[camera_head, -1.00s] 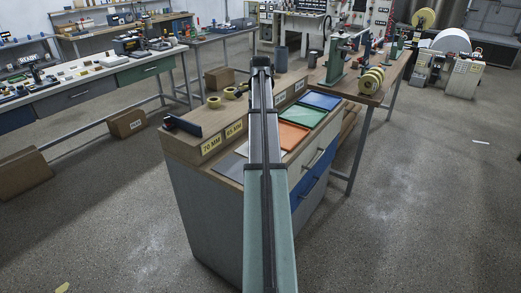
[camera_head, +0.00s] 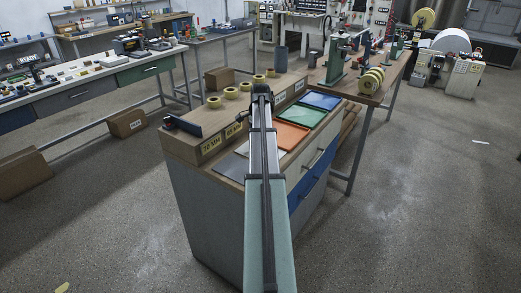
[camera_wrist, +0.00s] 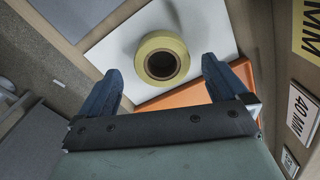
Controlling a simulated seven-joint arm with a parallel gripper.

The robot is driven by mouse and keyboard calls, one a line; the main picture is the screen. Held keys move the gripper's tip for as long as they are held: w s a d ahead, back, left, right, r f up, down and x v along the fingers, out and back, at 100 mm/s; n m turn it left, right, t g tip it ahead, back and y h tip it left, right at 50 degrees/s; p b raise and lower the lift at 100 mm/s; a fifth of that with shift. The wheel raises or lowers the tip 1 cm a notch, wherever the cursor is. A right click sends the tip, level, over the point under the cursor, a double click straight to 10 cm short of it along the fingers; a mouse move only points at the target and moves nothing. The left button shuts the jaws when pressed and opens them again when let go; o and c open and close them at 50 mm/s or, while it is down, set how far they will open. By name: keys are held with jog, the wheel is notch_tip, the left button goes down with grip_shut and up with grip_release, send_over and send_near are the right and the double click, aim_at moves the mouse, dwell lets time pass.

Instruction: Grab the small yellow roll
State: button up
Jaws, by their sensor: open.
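In the wrist view, a small yellow roll (camera_wrist: 148,44) with a dark brown core lies flat on a white sheet or tray (camera_wrist: 110,50). My gripper (camera_wrist: 161,70) is open, with its two blue fingers apart. The roll shows between and just beyond the fingertips, with nothing held. In the head view my gripper (camera_head: 261,92) is over the cabinet top, and my arm hides the roll on the white surface. Several other yellow rolls (camera_head: 231,92) stand in a row on the raised back ledge of the cabinet.
An orange tray (camera_head: 291,136), a green tray (camera_head: 305,116) and a blue tray (camera_head: 321,101) lie beside the white surface. The raised ledge (camera_head: 195,145) with size labels runs along the back. A dark blue tool (camera_head: 182,126) lies at its left end.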

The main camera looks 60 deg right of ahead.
notch_tip(320, 180, down, 3)
jog(key=shift+w+d+f, duration=0.1)
jog(key=shift+f, duration=0.1)
jog(key=c, duration=1.1)
